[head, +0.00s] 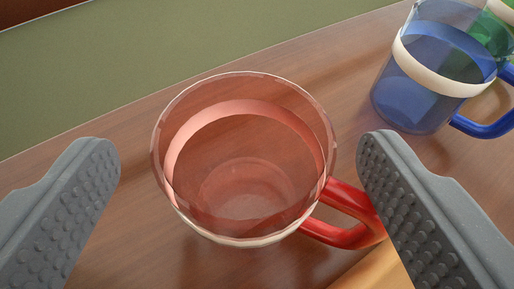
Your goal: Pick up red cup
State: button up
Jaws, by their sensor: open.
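The red cup (245,185) is a see-through glass mug with a pale band inside and a solid red handle on its right. It stands upright on a brown wooden surface, seen from above. My gripper (238,165) is open, with one grey ridged finger on each side of the cup. The left finger is clearly apart from the cup. The right finger overlaps the end of the red handle in the picture; I cannot tell whether they touch. Nothing is held.
A blue glass mug (425,90) with a cream band stands at the upper right, with a green one (487,40) partly behind it. An orange-brown object (372,274) shows at the bottom, partly hidden. The wooden surface (300,65) ends before a green area (190,50).

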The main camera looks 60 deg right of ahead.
aim_at(242, 100)
jog(key=shift+b+x, duration=0.55)
jog(key=shift+x, duration=2.1)
jog(key=shift+r, duration=0.15)
jog(key=c, duration=1.2)
jog(key=shift+o, duration=0.2)
